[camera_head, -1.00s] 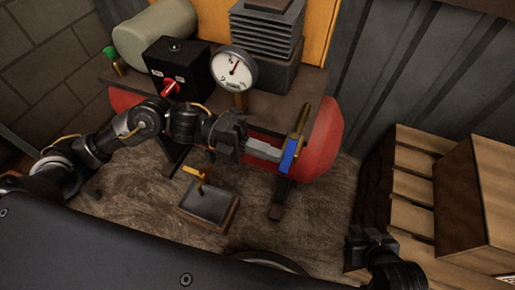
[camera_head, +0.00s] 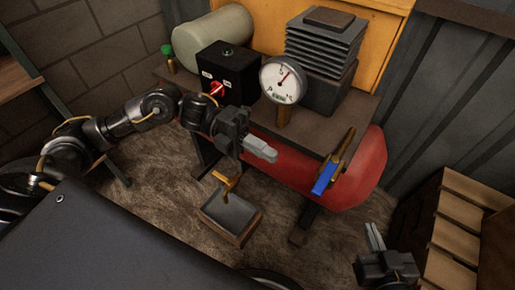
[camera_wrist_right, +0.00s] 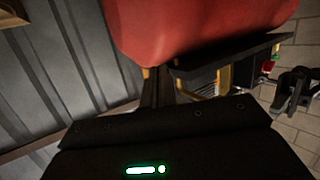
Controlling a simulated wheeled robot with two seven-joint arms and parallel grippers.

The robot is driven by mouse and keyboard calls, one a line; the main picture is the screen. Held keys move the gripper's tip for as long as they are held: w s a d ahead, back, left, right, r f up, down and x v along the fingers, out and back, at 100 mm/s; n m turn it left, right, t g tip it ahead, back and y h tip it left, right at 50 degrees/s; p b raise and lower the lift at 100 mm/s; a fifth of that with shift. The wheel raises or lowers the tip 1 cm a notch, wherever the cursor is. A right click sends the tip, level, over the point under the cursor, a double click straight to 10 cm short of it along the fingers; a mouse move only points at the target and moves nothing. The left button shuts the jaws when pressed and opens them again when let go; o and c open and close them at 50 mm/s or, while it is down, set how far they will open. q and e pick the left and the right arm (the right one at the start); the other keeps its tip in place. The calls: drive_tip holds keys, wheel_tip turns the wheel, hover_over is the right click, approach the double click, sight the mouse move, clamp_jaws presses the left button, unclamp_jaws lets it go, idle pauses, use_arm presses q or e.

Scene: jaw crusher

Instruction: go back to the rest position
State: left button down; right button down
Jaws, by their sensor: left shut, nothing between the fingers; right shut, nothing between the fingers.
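My left gripper (camera_head: 262,150) is shut and empty in the head view. It hovers in front of the red tank (camera_head: 370,170), left of the valve's blue handle (camera_head: 325,177) and apart from it. My right gripper (camera_head: 374,236) is shut and empty at the lower right of the head view, in front of the pallets. In the right wrist view the red tank (camera_wrist_right: 190,30) fills the top, and part of my left arm shows at the right edge.
A compressor with a pressure gauge (camera_head: 283,80) and a black switch box (camera_head: 228,72) with a red knob stands behind. A small tray-like box (camera_head: 230,213) with a yellow handle sits on the floor. Wooden pallets (camera_head: 455,225) stand at the right.

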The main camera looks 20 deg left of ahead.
use_arm(q)
drive_tip(key=shift+w+a, duration=0.15)
drive_tip(key=shift+a, duration=0.5)
use_arm(e)
drive_tip(key=shift+w+a+r+t+y, duration=0.15)
drive_tip(key=shift+a+r+t+y, duration=0.25)
drive_tip(key=shift+a+r+y, duration=0.25)
drive_tip(key=shift+r, duration=0.1)
